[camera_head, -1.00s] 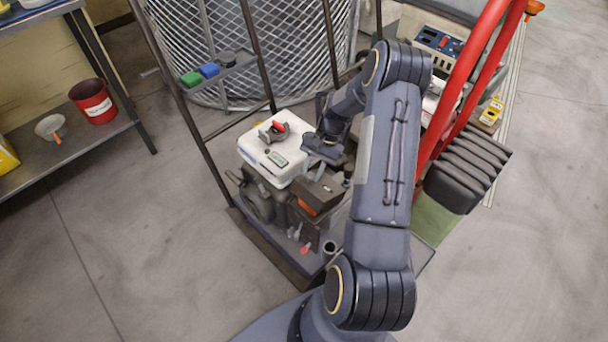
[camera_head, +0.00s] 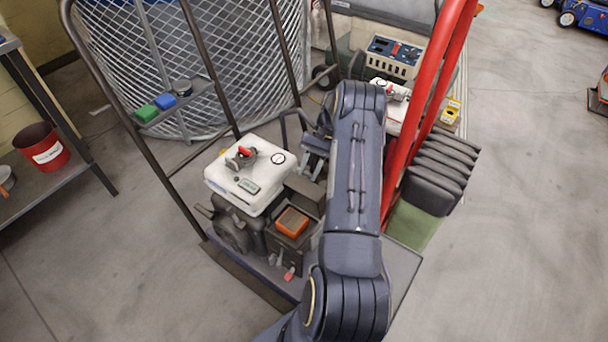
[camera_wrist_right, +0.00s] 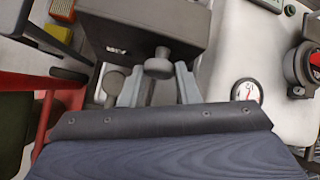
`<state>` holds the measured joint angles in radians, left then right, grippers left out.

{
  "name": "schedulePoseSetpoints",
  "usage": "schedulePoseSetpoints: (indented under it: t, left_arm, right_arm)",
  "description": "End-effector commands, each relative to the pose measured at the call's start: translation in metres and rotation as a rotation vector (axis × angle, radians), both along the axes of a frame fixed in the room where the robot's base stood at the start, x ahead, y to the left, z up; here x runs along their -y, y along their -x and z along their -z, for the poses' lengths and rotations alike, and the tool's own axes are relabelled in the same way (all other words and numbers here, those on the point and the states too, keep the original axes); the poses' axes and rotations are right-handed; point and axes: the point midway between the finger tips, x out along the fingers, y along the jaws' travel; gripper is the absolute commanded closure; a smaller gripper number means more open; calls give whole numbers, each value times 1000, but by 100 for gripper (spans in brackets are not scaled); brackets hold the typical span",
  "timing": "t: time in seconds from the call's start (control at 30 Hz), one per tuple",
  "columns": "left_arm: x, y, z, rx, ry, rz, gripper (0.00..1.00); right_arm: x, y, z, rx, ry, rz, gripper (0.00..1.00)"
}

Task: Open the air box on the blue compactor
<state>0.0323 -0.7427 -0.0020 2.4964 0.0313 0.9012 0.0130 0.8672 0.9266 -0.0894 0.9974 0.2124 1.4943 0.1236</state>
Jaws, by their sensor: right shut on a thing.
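The near machine carries a white tank (camera_head: 250,178) with a red-handled cap. Beside it is the dark air box (camera_head: 288,243), with an orange filter element (camera_head: 292,222) exposed in it. Its dark lid (camera_head: 306,194) is raised and tilted behind the filter. In the right wrist view the lid (camera_wrist_right: 145,25) is close up, and its round knob (camera_wrist_right: 158,66) sits between the fingers of my right gripper (camera_wrist_right: 158,84), which is shut on it. In the head view my right gripper (camera_head: 315,146) is partly hidden behind my arm. My left gripper is not in view.
A red tubular handle (camera_head: 420,95) rises right of my arm, next to black ribbed bellows (camera_head: 436,172). A brown tube frame (camera_head: 125,110) with a small shelf stands left of the machine. Another machine (camera_head: 395,55) is behind. Open floor lies to the right and lower left.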

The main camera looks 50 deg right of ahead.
Motion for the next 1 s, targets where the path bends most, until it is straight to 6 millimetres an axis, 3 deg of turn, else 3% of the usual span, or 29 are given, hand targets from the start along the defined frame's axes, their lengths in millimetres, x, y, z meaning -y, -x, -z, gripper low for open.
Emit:
schedulePoseSetpoints:
  t: [0.03,0.13,0.8,0.83,1.0]
  left_arm:
    - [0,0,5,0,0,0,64]
    - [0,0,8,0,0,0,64]
    - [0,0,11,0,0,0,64]
    - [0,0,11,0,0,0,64]
    - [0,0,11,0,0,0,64]
  right_arm:
    - [5,4,10,-12,5,1,100]
    - [9,5,13,-15,2,0,100]
    - [14,7,18,-22,-4,0,100]
    - [14,7,18,-22,-4,0,71]
    - [14,6,16,-20,-5,-1,50]
